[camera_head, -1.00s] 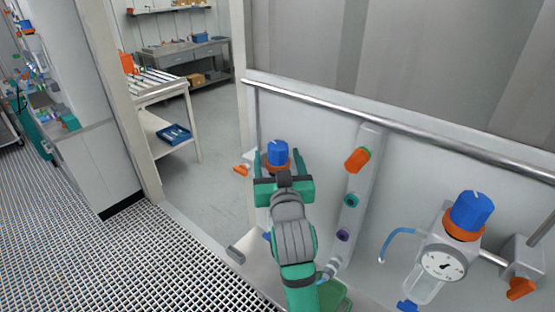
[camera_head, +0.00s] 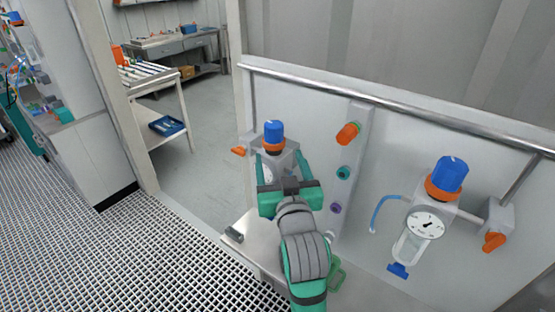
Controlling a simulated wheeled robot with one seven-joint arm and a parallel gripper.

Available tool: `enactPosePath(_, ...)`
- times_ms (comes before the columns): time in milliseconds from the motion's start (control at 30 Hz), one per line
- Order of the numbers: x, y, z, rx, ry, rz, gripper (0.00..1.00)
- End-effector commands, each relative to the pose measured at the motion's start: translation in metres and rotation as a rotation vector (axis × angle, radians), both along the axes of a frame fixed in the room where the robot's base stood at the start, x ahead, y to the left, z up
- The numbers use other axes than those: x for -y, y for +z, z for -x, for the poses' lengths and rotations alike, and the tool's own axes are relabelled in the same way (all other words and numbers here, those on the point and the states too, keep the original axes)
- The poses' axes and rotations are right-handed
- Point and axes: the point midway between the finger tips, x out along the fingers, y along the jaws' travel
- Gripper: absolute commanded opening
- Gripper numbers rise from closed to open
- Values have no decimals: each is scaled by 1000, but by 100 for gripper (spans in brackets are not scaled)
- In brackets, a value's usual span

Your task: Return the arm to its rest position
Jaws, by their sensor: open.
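My arm (camera_head: 303,250) is green and grey and reaches up from the bottom of the view. My gripper (camera_head: 281,165) is at its far end, its two green-edged fingers apart. The blue-capped knob (camera_head: 274,134) with an orange collar stands just beyond the gripper. A grey body (camera_head: 283,160) under that knob shows partly between the fingers; the gripper hides the rest. I cannot tell whether the fingers touch that body. Nothing shows held in the gripper.
A second blue knob (camera_head: 447,174) with a gauge (camera_head: 425,224) is mounted at the right. A strip with coloured ports (camera_head: 343,173) and an orange handle (camera_head: 347,133) lies between. A metal rail (camera_head: 400,105) crosses the panel. Grated floor (camera_head: 130,260) is open at left.

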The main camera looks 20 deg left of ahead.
Motion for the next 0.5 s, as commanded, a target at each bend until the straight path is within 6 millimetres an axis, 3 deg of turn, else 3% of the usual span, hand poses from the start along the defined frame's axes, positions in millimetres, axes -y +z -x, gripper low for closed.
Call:
enactPosePath(300, 0, -3, 1, -4, -1, -5, 69)
enactPosePath(500, 8, -38, 7, -28, -28, -63, 69)
